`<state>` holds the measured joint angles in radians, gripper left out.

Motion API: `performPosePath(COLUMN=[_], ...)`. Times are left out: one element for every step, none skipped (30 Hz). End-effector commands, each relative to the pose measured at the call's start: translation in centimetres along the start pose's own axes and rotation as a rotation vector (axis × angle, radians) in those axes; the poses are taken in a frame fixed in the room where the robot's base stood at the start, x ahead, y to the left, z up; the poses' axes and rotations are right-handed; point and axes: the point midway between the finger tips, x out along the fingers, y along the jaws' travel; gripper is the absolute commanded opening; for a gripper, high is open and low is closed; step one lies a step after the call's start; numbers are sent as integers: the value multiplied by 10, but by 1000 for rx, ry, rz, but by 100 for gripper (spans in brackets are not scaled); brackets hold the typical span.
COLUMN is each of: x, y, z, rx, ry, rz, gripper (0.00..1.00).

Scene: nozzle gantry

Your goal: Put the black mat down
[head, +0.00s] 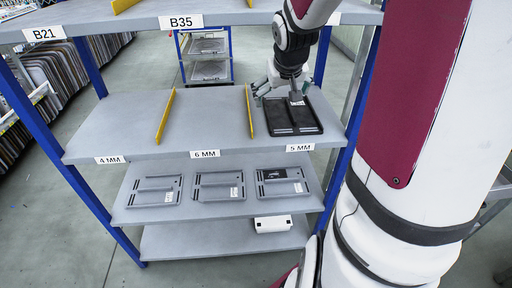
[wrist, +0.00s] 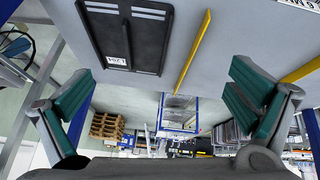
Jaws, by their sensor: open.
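The black mat (head: 291,117) lies flat on the upper grey shelf, in the right bay above the 5 MM label. It also shows at the top of the wrist view (wrist: 146,47), with a white label on it. My gripper (head: 275,88) is over the far part of the mat in the head view and hides some of it. In the wrist view my gripper (wrist: 160,97) has its two green-padded fingers wide apart with nothing between them. The mat is clear of both fingers there.
Yellow dividers (head: 166,117) (head: 249,112) split the shelf (head: 207,124); the left and middle bays are empty. Several grey trays (head: 219,192) lie on the shelf below. A white box (head: 273,224) sits at the bottom. A higher shelf (head: 112,18) and blue posts (head: 46,143) border the space.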

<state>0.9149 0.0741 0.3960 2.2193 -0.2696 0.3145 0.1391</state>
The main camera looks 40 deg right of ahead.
Motion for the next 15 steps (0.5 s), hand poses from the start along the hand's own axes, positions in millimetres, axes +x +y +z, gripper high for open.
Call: performPosePath(x=[-25, -37, -54, -66, -78, -94, -105, -116, -131, -142, -152, -164, -173, -181, -190], y=[-20, -30, -41, -49, -57, -67, -74, -81, -88, -94, -99, -105, -108, -112, -115], z=[7, 13, 21, 29, 36, 47, 56, 65, 78, 88, 99, 113, 124, 134, 148], rx=[-45, -65, -91, -109, -124, -147, -162, -178, -197, -210, -226, -245, -258, -271, -288], ry=[-3, -10, -17, -23, -27, -33, -37, -41, -45, -50, -53, -58, -63, -68, -74], rz=[4, 5, 4, 2, -3, -10, -18, -28, -43, -57, -72, -95, -113, -133, -159], gripper=[100, 100, 100, 100, 100, 100, 100, 100, 100, 100, 100, 100, 100, 100, 100])
